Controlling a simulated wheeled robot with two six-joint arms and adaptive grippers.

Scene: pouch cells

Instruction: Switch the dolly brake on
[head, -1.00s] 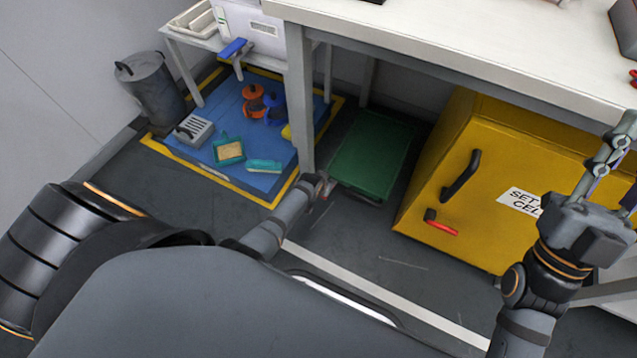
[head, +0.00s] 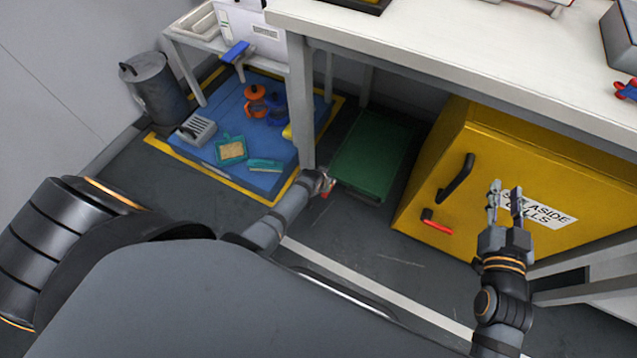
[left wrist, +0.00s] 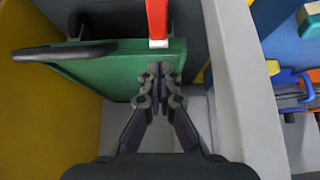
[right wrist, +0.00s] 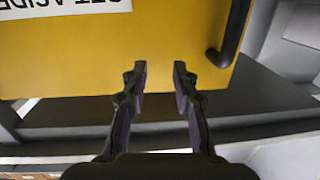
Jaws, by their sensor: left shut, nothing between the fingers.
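A red brake lever (left wrist: 157,20) with a pale end stands at the dolly's edge. My left gripper (left wrist: 160,72) is shut and empty, its fingertips close below the lever's pale end; I cannot tell whether they touch. In the head view this gripper (head: 322,178) is small beside the table leg. My right gripper (head: 507,192) is open and empty before the yellow cabinet; it also shows in the right wrist view (right wrist: 160,70).
The yellow cabinet (head: 480,150) with a black handle (head: 456,178) and a red latch (head: 438,226) stands right of the dolly. A table leg (head: 306,120) stands close to my left gripper. A blue mat (head: 228,110) with tools lies left.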

